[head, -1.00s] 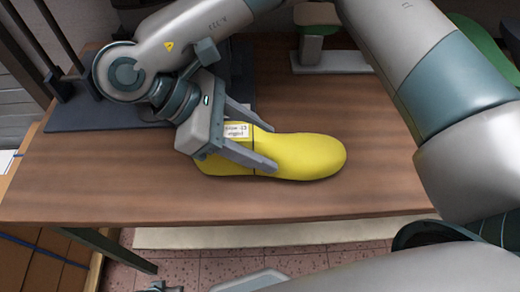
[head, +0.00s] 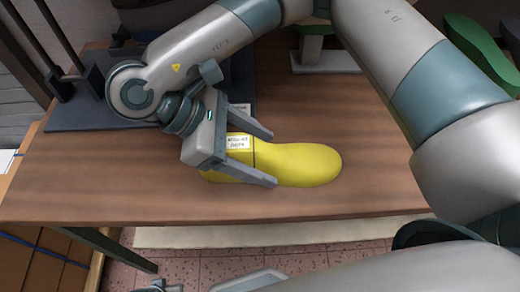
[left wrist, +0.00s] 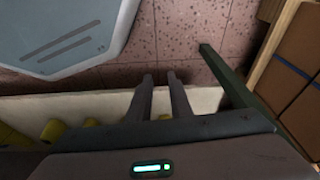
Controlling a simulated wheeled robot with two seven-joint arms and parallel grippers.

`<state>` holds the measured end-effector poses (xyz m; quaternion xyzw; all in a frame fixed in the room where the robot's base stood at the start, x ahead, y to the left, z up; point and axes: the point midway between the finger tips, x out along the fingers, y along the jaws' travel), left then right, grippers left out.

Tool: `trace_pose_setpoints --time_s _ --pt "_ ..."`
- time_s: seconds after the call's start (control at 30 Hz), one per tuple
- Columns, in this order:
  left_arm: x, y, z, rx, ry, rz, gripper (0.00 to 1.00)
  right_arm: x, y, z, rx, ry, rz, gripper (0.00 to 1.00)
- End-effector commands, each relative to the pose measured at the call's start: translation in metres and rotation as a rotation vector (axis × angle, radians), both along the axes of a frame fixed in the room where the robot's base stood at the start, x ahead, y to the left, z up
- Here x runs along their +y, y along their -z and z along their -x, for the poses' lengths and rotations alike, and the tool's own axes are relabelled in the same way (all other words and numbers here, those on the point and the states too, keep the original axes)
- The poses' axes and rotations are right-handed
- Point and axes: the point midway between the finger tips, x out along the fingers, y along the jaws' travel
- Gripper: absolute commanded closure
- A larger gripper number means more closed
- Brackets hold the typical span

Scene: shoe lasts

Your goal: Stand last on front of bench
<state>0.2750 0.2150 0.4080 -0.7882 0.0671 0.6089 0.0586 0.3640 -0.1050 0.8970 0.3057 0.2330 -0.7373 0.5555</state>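The yellow last (head: 300,164) is on the front part of the wooden bench (head: 90,190), its rounded toe pointing right. A white label and a dark line show near its left end. Its underside is hidden, so I cannot tell how it rests. My right gripper (head: 273,158) is open over the left end, one finger on the far side and one on the near side. The near finger and gripper body hide part of the last. My left gripper (left wrist: 160,77) points down at the floor, empty, with a narrow gap between its fingers.
A dark plate with uprights (head: 130,112) stands at the bench's back left. A stand with a pale green top (head: 308,48) and green shapes (head: 478,45) are at the back. Brown boxes (left wrist: 300,60) and yellow pieces (left wrist: 52,130) are below bench level. The bench's right front is clear.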

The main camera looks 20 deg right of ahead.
Motion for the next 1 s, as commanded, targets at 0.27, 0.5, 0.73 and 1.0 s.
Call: trace_pose_setpoints --time_s 0.27,0.5,0.73,1.0 --pt "0.0 0.007 0.009 0.018 -0.001 -0.001 0.81 0.002 -0.003 -0.001 -0.002 0.0 -0.001 0.3" --pt "0.0 0.005 0.01 0.026 -0.001 -0.002 0.81 0.021 -0.022 -0.007 -0.003 -0.001 -0.001 0.3" --pt "-0.001 -0.008 0.0 0.001 -0.001 0.0 0.81 0.049 -0.052 -0.015 -0.005 -0.001 0.0 0.3" --pt "0.0 -0.007 0.002 0.005 -0.001 -0.001 0.81 0.075 -0.079 -0.022 -0.003 -0.001 0.001 0.3"
